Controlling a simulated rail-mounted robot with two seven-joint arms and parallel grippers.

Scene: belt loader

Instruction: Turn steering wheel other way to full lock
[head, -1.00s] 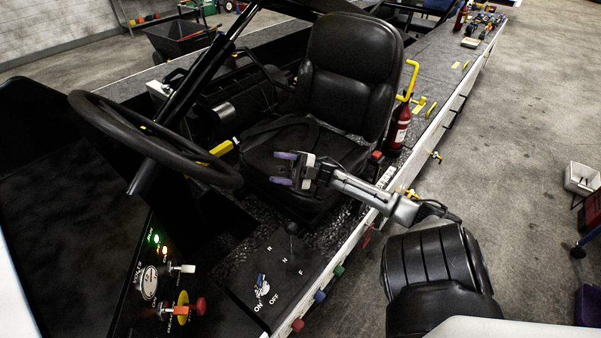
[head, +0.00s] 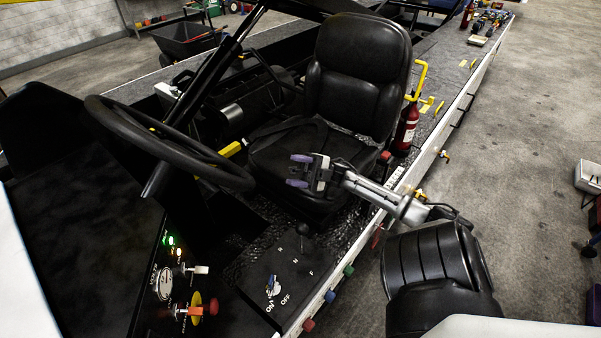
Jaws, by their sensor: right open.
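The black steering wheel (head: 205,165) is at the left of the head view, tilted on its column in front of the seat. My right gripper (head: 298,171) is open and empty. It hangs in front of the black seat cushion, to the right of the wheel rim and apart from it. My left gripper is not in view.
The black driver's seat (head: 358,75) stands behind the wheel. A dash panel with lit lamps, a gauge and a red knob (head: 197,310) is below the wheel. A gear selector and key panel (head: 280,285) lies right of it.

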